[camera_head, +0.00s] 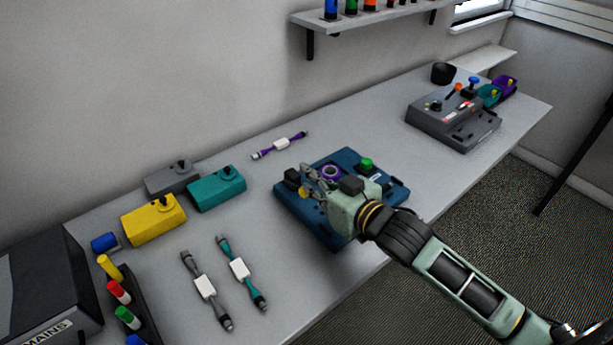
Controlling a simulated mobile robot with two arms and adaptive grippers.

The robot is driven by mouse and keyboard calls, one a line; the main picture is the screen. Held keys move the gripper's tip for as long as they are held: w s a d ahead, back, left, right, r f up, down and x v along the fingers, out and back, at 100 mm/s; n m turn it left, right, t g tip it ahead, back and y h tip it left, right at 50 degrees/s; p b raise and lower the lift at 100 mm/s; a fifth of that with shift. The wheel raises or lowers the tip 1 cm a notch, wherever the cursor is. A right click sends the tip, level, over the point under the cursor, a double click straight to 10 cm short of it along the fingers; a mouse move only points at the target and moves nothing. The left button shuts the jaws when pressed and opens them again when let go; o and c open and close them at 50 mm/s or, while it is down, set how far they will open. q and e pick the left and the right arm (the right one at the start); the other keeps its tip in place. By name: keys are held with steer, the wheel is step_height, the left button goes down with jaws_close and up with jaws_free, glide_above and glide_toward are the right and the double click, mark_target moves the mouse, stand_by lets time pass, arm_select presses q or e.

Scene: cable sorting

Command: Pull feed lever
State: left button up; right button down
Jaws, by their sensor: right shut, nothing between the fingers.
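My right gripper (312,180) reaches in from the lower right over a dark blue device (347,159) on the table. Its fingers are shut and empty, close to a black knob (292,176) at the device's left edge; I cannot tell whether they touch. The device also carries a purple ring (331,172) and a green button (367,163). The gripper and wrist hide its front part. No part is labelled legibly as the feed lever. My left gripper is out of view.
Yellow (153,220), teal (217,190) and grey (172,178) boxes stand at the left. A purple cable (280,146), a grey cable (205,288) and a teal cable (240,270) lie on the table. The table (385,137) is clear between the two devices.

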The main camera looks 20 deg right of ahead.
steer(key=f+b, duration=0.1)
steer(key=s+f+t+b, duration=0.1)
steer(key=f+t+b, duration=0.1)
steer(key=b, duration=0.1)
steer(key=shift+s+d+f, duration=0.15)
steer(key=shift+s+d, duration=0.1)
steer(key=shift+d, duration=0.05)
steer(key=shift+s+y, duration=0.15)
steer(key=shift+y, duration=0.15)
steer(key=shift+s+d+f, duration=0.1)
steer(key=shift+s+f, duration=0.1)
steer(key=shift+f, duration=0.4)
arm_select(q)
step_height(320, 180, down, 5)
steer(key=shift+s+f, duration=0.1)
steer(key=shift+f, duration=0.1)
arm_select(e)
steer(key=shift+r, duration=0.1)
